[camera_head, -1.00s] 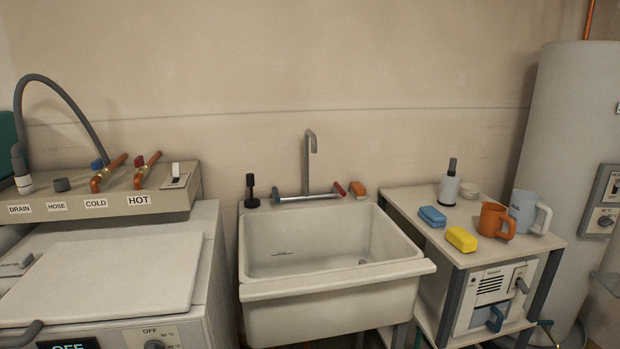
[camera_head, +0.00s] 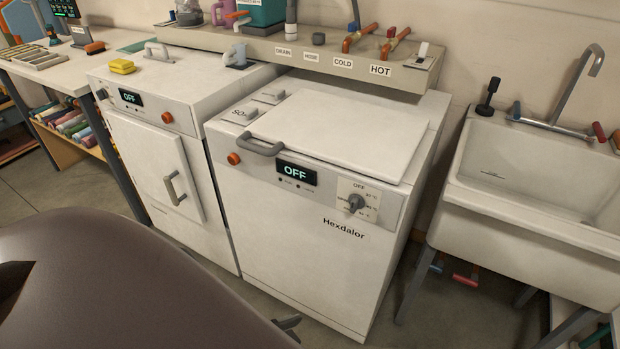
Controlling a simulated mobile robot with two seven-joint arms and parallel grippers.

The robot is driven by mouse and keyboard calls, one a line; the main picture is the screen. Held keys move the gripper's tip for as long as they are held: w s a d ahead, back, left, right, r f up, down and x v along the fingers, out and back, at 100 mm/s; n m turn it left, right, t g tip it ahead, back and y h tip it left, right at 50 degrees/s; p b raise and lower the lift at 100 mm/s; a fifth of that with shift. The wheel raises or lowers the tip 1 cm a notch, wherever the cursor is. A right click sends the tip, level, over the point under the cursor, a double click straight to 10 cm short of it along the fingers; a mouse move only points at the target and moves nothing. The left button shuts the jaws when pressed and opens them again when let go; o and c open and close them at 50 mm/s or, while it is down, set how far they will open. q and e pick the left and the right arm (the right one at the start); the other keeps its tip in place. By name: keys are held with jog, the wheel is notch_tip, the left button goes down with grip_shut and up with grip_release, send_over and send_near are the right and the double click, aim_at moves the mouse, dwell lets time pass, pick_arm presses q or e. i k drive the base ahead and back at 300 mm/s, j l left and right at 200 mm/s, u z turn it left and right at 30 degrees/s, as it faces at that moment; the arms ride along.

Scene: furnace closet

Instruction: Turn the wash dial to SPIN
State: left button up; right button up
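The wash dial (camera_head: 355,203) is a grey knob on the front panel of the white Hexdalor washer (camera_head: 290,250), right of the middle of the view. The label above the dial reads OFF, with smaller temperature marks around it that are too small to read fully. The exact pointer direction is hard to tell. The washer's dark display (camera_head: 296,170) reads OFF. A grey handle (camera_head: 262,145) and an orange-red button (camera_head: 234,158) sit left of the display.
A second white machine (camera_head: 150,150), its display also reading OFF, stands left of the washer. The white sink (camera_head: 545,185) stands to the right. A large dark brown rounded shape (camera_head: 110,290) fills the lower left. Grey floor (camera_head: 455,320) shows between washer and sink.

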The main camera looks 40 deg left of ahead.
aim_at(356, 202)
jog(key=u, duration=1.1)
